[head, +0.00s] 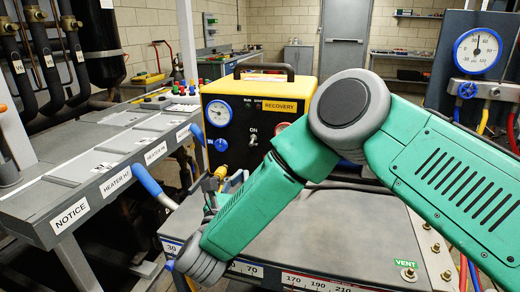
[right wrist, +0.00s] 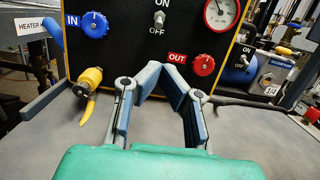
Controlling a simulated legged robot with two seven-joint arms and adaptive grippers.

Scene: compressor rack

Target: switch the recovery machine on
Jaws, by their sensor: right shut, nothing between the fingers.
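The recovery machine (head: 275,98) is a yellow case with a black front, a gauge and a RECOVERY label. Its small silver toggle switch (head: 252,140) sits below the ON mark; it also shows in the right wrist view (right wrist: 160,18), between ON and OFF. I cannot tell which way the lever is tilted. My right gripper (right wrist: 160,69) is shut and empty. Its fingertips are below the switch, in front of the lower black panel; contact with the panel cannot be told. In the head view my green right forearm hides most of it. My left gripper is not in view.
A blue IN knob (right wrist: 94,24) and red OUT knob (right wrist: 203,64) flank the fingertips. A yellow valve (right wrist: 90,78) stands left of the gripper. The grey cart top (head: 345,225) lies below my arm. A grey bench (head: 75,190) runs along the left.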

